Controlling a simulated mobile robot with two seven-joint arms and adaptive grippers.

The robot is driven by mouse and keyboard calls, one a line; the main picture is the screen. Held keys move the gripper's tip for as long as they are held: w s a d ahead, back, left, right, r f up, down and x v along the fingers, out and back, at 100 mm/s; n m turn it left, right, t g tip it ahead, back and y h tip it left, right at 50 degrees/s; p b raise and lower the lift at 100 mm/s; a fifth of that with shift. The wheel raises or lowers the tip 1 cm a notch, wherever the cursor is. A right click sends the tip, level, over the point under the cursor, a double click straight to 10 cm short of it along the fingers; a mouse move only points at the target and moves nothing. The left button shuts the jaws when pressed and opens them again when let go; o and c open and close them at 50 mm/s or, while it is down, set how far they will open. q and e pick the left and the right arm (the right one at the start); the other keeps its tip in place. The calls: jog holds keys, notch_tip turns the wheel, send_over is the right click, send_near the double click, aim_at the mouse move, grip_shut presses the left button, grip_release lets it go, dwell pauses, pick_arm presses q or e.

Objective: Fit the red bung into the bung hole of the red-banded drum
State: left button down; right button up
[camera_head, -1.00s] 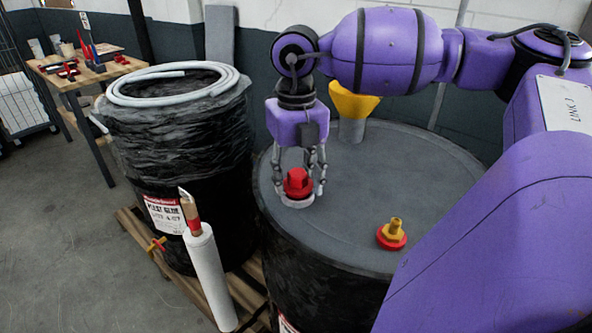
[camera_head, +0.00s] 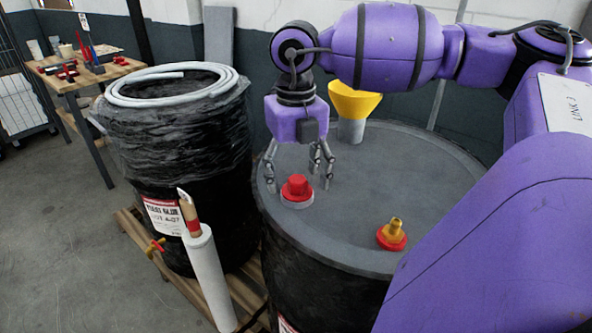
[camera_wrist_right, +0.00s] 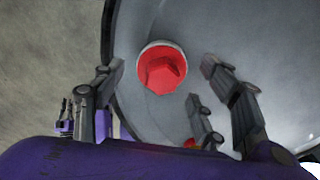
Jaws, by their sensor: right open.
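The red bung (camera_head: 296,187) sits in a pale ring near the left edge of the grey lid (camera_head: 390,165) of the near drum (camera_head: 310,285). It looks upright. The ring hides how deep it sits. My right gripper (camera_head: 297,180) is above and around the bung with its fingers spread, open and apart from it. In the right wrist view the red bung (camera_wrist_right: 162,70) shows inside the pale ring, with the open fingers on either side and nothing between them touching it. The near drum's band is not clearly visible. My left gripper is not in view.
A yellow funnel (camera_head: 352,103) stands at the lid's back. A brass fitting on a red base (camera_head: 392,236) is at its front right. A wrapped drum (camera_head: 180,160) with a coiled hose stands at left, beside a white roll (camera_head: 212,275). A workbench (camera_head: 85,75) is behind.

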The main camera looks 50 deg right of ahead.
aim_at(296, 179)
notch_tip(296, 179, up, 10)
jog(key=shift+r, duration=0.25)
dwell(0.6)
